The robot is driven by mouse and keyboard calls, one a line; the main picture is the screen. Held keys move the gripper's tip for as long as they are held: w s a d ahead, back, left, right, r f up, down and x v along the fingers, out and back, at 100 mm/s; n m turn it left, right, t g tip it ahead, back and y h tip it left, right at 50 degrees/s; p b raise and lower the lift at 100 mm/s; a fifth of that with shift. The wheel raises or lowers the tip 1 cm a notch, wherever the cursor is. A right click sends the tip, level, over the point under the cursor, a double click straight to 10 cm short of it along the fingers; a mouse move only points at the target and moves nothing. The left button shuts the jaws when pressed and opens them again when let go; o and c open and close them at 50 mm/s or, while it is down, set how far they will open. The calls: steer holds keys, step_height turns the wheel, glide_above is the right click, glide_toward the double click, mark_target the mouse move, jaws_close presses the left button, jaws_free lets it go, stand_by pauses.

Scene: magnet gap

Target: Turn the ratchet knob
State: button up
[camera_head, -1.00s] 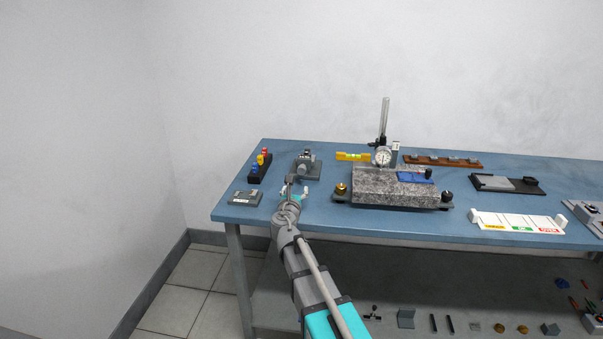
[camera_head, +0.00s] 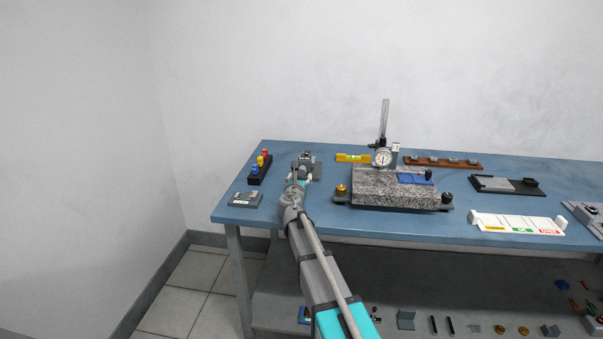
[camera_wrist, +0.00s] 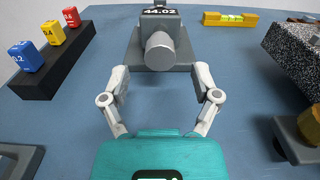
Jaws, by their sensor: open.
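The ratchet knob (camera_wrist: 159,50) is a grey cylinder facing my wrist camera, on a grey device with a display reading 44.02 (camera_wrist: 160,11). The device (camera_head: 304,160) also shows in the head view, on the left part of the blue bench, partly hidden by my arm. My gripper (camera_wrist: 161,75) is open and empty. Its two white fingers stand left and right of the knob in the wrist view, with their tips near the front edge of the device's base. I see no contact with the knob.
A black holder (camera_wrist: 60,65) with blue, yellow and red blocks stands at left. A granite plate (camera_head: 385,186) with a dial gauge (camera_head: 382,157) stands at right. A yellow level (camera_wrist: 230,18) lies behind. A dark grey item (camera_head: 246,199) lies at the front left.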

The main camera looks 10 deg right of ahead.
mark_target(302, 173)
steer(key=shift+x, duration=2.05)
jaws_close()
steer(key=shift+m, duration=0.4)
steer(key=m, duration=0.9)
steer(key=shift+m, duration=0.4)
steer(key=m, duration=0.5)
steer(key=shift+s+d+m, duration=0.1)
steer(key=shift+m, duration=0.2)
steer(key=m, duration=0.5)
steer(key=shift+f+m, duration=0.1)
steer(key=shift+m, duration=0.2)
